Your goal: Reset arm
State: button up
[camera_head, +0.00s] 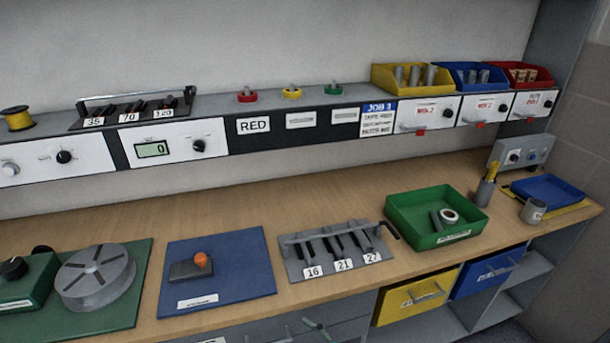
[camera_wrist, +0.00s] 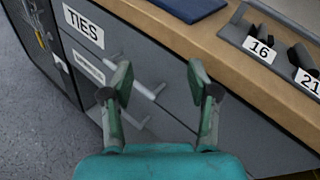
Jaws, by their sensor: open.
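My gripper (camera_wrist: 158,85) shows in the wrist view with its two fingers spread apart and nothing between them. It is in front of the bench's grey drawers, below the worktop edge. A drawer labelled TIES (camera_wrist: 84,27) is at the upper left of that view, with a handle (camera_wrist: 147,89) behind the fingers. The fingers appear apart from the handle, though the exact gap is hard to tell. The head view does not clearly show my gripper.
Yellow (camera_head: 395,305) and blue (camera_head: 470,284) drawers hang below. Grey floor (camera_wrist: 35,115) is clear at left.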

jog(key=s+d+f+n+t+h, duration=0.1)
jog(key=s+d+f+n+h, duration=0.3)
jog(key=s+d, duration=0.45)
jog(key=s+d+f+n+t+h, duration=0.1)
jog(key=s+d+f+n+h, duration=0.35)
jog(key=s, duration=0.65)
jog(key=s+d+r+n+t+h, duration=0.1)
jog(key=s+d+r+n+h, duration=0.1)
jog(key=s+r+n, duration=0.5)
jog(key=s+d+r+n+t+h, duration=0.1)
jog(key=s+d+r+n+h, duration=0.1)
jog(key=s+d+r+n, duration=0.2)
jog(key=s+r+n, duration=0.3)
jog(key=s, duration=0.4)
jog(key=shift+s, duration=0.25)
